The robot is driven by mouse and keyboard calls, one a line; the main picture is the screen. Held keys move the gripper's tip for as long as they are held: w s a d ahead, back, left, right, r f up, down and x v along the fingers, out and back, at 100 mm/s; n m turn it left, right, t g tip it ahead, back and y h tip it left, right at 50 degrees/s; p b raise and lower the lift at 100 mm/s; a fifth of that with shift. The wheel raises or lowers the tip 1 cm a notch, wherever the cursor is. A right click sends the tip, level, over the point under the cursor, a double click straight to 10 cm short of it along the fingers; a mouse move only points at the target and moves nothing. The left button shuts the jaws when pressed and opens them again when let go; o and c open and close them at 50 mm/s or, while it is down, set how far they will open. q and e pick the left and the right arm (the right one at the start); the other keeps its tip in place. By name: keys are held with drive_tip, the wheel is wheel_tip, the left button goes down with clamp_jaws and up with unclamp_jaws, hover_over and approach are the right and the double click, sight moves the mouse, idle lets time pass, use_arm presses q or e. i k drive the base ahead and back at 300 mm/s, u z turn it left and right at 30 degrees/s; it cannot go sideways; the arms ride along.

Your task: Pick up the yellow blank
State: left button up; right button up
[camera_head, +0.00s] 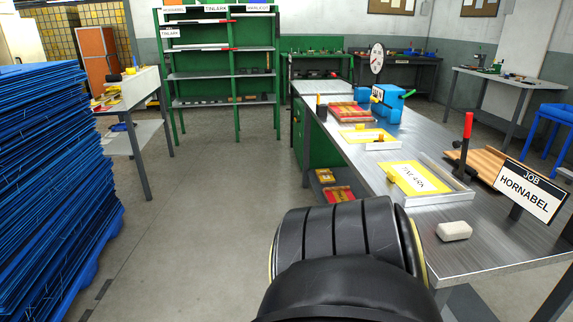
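A flat yellow blank (401,182) with a white printed label lies in a shallow metal tray (455,195) on the near part of the metal bench. A second, smaller-looking yellow sheet (352,136) with a white label lies in another tray farther back on the same bench. The label print is too small to read surely. Neither of my grippers is in view. A black rounded part of my own body fills the bottom middle and hides part of the bench's near left edge.
On the bench (480,240) stand a JOB HORNABEL sign (530,190), a pale block (454,231), a red-handled tool (467,130), a wooden slatted piece (487,164) and a blue machine (387,103). Blue stacked sheets (45,170) rise at left. The floor between is clear.

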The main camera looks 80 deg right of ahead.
sight(413, 178)
drive_tip(key=z, duration=2.2)
drive_tip(key=i, duration=2.1)
drive_tip(key=z, duration=4.05)
